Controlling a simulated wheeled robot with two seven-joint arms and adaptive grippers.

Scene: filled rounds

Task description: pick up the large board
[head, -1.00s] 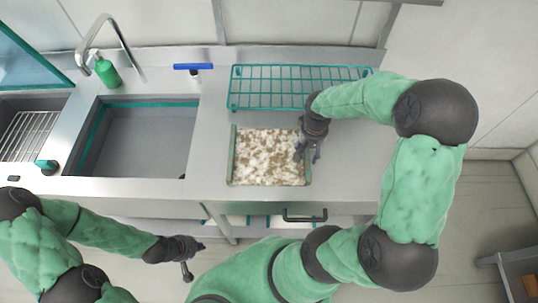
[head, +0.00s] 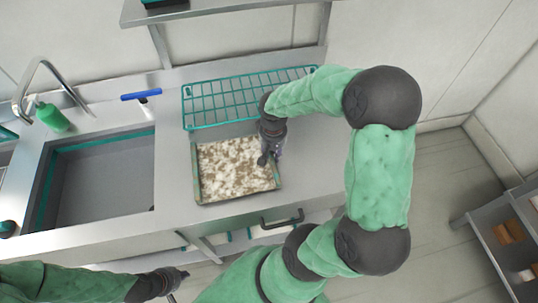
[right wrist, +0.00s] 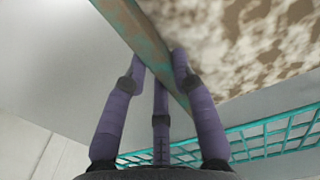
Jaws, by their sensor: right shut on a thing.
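The large board (head: 236,170) is a shallow rectangular piece with a mottled brown and white face and thin greenish raised edges. It is over the counter, in front of the green wire rack. My right gripper (head: 268,158) is at its right edge. In the right wrist view, the purple fingers (right wrist: 163,75) are closed on both sides of the board's worn green and brown rim (right wrist: 140,35). I cannot tell whether the board touches the counter. My left gripper (head: 180,277) is low in the head view, in front of the counter and away from the board; its finger opening is unclear.
The green wire rack (head: 240,97) stands close behind the board. A sink (head: 100,185) lies to the left, with a tap (head: 45,68), green bottle (head: 52,117) and blue-headed tool (head: 141,95) behind it. A shelf unit (head: 480,225) stands at the far right.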

